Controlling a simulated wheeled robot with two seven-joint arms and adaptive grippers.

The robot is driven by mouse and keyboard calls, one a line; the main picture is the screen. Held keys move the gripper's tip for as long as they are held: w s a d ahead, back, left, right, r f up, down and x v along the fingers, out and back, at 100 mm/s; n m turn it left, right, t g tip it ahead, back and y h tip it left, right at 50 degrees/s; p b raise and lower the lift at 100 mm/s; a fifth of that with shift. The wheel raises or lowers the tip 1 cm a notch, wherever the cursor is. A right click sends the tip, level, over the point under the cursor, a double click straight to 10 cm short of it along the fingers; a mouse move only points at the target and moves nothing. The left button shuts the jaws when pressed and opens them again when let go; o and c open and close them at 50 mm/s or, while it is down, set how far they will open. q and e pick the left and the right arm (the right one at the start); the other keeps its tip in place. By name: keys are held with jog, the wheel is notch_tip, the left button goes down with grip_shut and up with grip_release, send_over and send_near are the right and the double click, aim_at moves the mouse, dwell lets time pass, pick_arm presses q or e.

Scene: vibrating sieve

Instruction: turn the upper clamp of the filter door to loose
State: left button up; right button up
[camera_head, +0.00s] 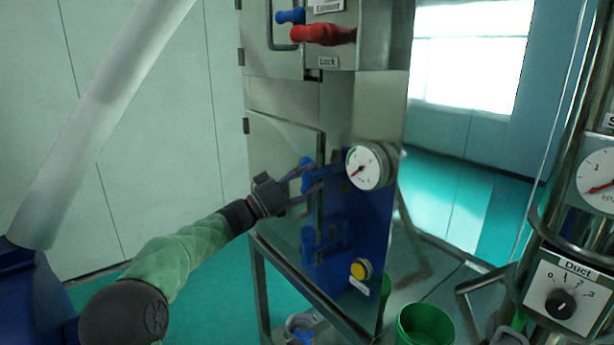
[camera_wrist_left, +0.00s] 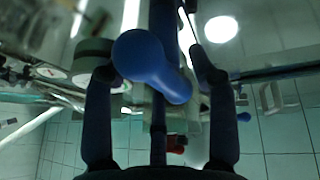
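The upper clamp (camera_head: 308,184) of the filter door is blue and sits on the edge of the lower cabinet door (camera_head: 280,150). My left gripper (camera_head: 314,177) reaches it from the left, and its fingers partly hide the clamp. In the left wrist view, a blue rounded clamp handle (camera_wrist_left: 150,62) lies between the two spread fingers, nearer the left fingertip. The gripper is open around it; I cannot tell whether a finger touches. A lower blue clamp (camera_head: 325,240) is below on the same door edge. My right gripper is in neither view.
A pressure gauge (camera_head: 366,167) stands out right of the upper clamp. A yellow button (camera_head: 361,269) is lower on the blue panel. A red handle (camera_head: 322,34) and a blue handle (camera_head: 291,16) are above. A green bucket (camera_head: 424,325) and a dial box (camera_head: 565,292) are at right.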

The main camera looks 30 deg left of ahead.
pick_arm(q)
jog(key=shift+r, duration=0.1)
jog(key=v, duration=1.2)
dwell(0.4)
